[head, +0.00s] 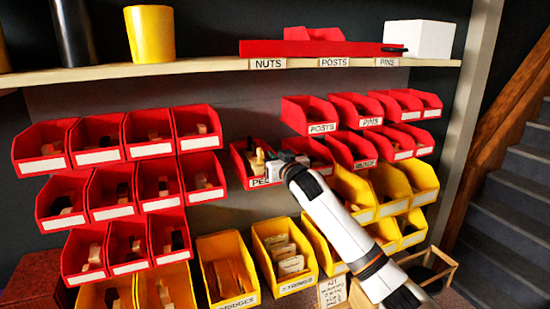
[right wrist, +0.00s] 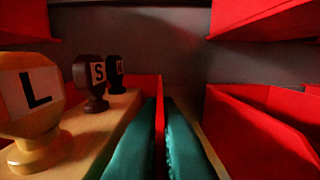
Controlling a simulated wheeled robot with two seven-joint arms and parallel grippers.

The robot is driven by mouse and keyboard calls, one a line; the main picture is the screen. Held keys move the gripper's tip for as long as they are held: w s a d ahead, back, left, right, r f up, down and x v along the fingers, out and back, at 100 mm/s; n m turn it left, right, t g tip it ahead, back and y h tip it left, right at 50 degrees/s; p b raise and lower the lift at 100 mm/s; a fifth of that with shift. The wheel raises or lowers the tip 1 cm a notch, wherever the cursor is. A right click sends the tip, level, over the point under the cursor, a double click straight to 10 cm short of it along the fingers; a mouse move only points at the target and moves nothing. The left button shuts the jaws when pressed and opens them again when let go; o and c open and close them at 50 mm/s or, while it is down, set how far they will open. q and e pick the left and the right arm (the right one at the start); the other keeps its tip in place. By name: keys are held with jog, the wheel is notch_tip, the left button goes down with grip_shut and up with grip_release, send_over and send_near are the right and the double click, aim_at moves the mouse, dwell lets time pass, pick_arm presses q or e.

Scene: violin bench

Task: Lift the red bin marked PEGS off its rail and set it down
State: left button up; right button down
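The red PEGS bin (head: 241,171) is in the middle of the wall in the head view, its label partly covered by my right arm. My right gripper (head: 280,157) is at its right side. In the right wrist view the two green fingers (right wrist: 161,135) are close together, one on each side of a thin red wall that fills the narrow gap. Inside the bin are a pale peg marked L (right wrist: 38,100), a dark one marked S (right wrist: 92,80) and another dark one behind. I cannot tell whether the bin is still on its rail. My left gripper is not in view.
Red bins (head: 95,140) crowd the left, and more red bins (head: 310,112) stand right and above. Yellow bins (head: 228,265) are below. A wooden shelf (head: 215,66) runs above. A neighbouring red bin (right wrist: 265,135) is close to the fingers' right.

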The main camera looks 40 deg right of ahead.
jog(key=shift+r+v, duration=0.2)
jog(key=shift+v, duration=1.4)
dwell(1.4)
jog(key=p+v, duration=0.1)
jog(key=v, duration=1.6)
dwell(1.3)
jog(key=shift+w+a+r, duration=0.1)
